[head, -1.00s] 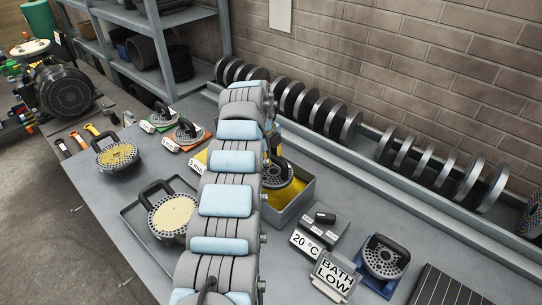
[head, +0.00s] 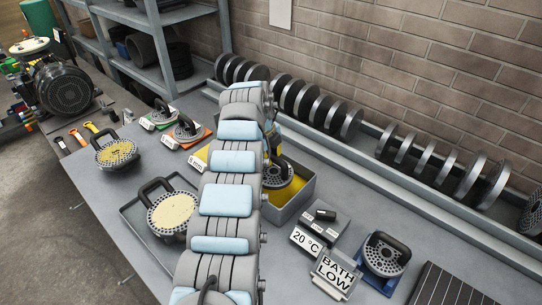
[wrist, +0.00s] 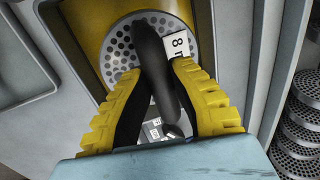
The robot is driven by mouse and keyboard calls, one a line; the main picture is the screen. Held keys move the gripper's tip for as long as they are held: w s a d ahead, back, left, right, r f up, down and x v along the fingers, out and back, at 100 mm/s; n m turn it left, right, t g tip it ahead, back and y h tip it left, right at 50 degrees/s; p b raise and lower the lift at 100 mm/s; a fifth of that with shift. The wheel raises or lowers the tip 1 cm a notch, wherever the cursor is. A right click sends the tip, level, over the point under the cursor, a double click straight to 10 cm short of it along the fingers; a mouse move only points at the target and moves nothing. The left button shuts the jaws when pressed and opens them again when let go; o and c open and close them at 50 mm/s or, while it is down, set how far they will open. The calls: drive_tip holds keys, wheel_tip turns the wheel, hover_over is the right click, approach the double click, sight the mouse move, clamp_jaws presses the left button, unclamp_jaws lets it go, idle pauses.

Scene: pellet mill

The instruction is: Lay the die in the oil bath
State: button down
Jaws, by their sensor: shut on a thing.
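A round, perforated grey die (wrist: 122,42) with a black arched handle (wrist: 152,62) shows in the wrist view, with a white "8 m…" tag beside the handle. My gripper (wrist: 155,78), with yellow ribbed fingers, is shut on that handle. The oil bath is a grey open box (head: 307,196) with yellow oil; its yellow (wrist: 88,22) also surrounds the die in the wrist view. In the head view the die (head: 279,182) shows within the box's outline, partly hidden by my arm. I cannot tell whether it touches the bottom or hangs just above.
A "20 °C" controller (head: 318,232) and a "BATH LOW" sign (head: 335,274) stand right of the bath. A die (head: 385,254) sits on a blue mat. A pellet-clogged die (head: 173,212) lies in a tray left of my arm. A rack of discs (head: 330,110) lines the wall.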

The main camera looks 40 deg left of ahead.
sight(270, 170)
drive_tip(key=shift+b+x, duration=0.5)
drive_tip(key=shift+x, duration=0.3)
drive_tip(key=shift+s+f, duration=0.15)
drive_tip(key=shift+f, duration=0.1)
drive_tip(key=shift+s+b+x, duration=0.15)
drive_tip(key=shift+b+x, duration=0.35)
drive_tip(key=shift+x, duration=0.1)
drive_tip(key=shift+s+b+x, duration=0.15)
drive_tip(key=shift+b+x, duration=0.35)
drive_tip(key=shift+x, duration=0.15)
drive_tip(key=shift+a+f, duration=0.1)
drive_tip(key=shift+f, duration=0.2)
idle(0.3)
drive_tip(key=shift+s+b+x, duration=0.25)
drive_tip(key=shift+b+x, duration=0.75)
drive_tip(key=shift+x, duration=0.1)
drive_tip(key=shift+f+b, duration=0.4)
drive_tip(key=shift+b, duration=0.1)
idle(0.3)
